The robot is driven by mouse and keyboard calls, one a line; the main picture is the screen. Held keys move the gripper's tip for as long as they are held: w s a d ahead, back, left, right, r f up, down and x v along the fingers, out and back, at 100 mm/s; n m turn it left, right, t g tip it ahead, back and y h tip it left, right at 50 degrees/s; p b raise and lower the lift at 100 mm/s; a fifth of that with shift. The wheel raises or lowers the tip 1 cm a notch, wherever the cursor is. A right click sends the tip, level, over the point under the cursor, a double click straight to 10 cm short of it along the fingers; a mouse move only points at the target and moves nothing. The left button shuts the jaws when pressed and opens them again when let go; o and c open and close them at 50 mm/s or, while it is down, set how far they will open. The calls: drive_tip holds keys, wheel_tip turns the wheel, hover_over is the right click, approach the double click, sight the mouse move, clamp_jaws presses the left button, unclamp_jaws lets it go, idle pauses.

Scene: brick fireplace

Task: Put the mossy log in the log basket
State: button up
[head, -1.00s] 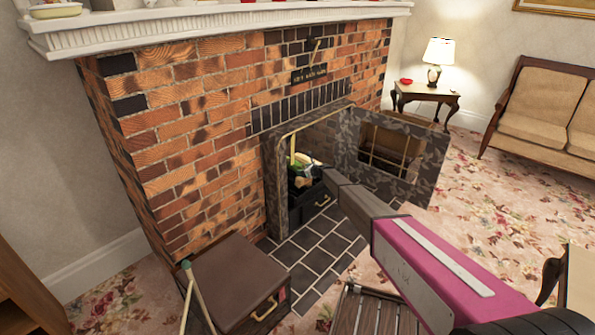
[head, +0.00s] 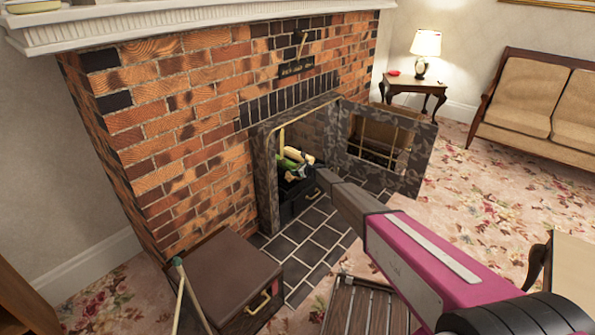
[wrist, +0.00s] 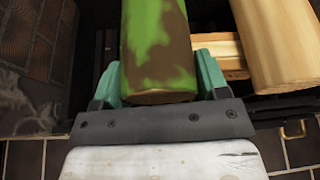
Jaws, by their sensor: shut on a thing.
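The mossy log (wrist: 158,45), brown with bright green patches, lies between the two teal fingers of my gripper (wrist: 160,78) in the wrist view. The gripper is shut on its near end; its far end runs out of frame. In the head view, green (head: 287,172) shows among the pale logs inside the fireplace opening, at the tip of my arm; the fingers are hard to make out there. A slatted wooden container (head: 362,303) stands on the floor at bottom centre and may be the log basket; I cannot tell for sure.
Pale logs (wrist: 278,40) lie right beside and behind the mossy log. The patterned fireplace door (head: 418,160) stands open to the right of the opening. A brown box (head: 222,275) with a gold handle sits at the hearth's left. Dark tiles (head: 310,235) in front are clear.

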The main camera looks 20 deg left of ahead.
drive_tip(key=o, duration=1.3)
drive_tip(key=shift+c, duration=0.2)
drive_tip(key=v, duration=1.1)
